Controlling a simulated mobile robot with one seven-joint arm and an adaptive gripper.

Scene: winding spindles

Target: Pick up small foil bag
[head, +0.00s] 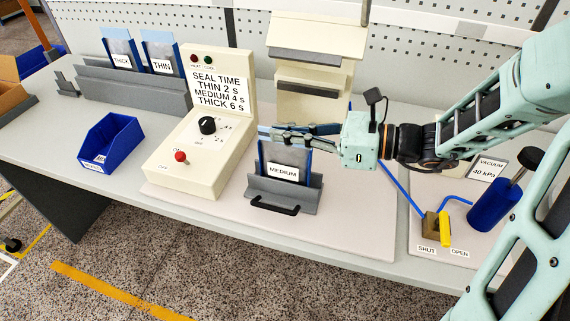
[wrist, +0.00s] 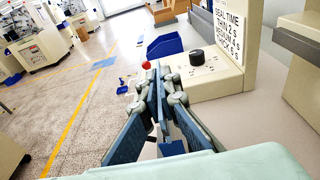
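No item is labelled as the small foil bag. The candidates are flat pouches with blue edges. One stands upright in a grey holder (head: 283,194) labelled MEDIUM (head: 283,173). Two others, labelled THICK (head: 121,48) and THIN (head: 160,52), stand in a grey rack at the back left. My gripper (head: 272,132) points left, across the top of the MEDIUM pouch and partly hiding it. In the wrist view the fingers (wrist: 157,80) are close together. I cannot tell whether anything is between them.
The seal-time box (head: 185,160) with a black knob and red button stands left of my gripper. A blue bin (head: 110,142) is farther left. A cream machine (head: 315,60) stands behind. A vacuum station with a blue cylinder (head: 490,208) is at right. The front left tabletop is clear.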

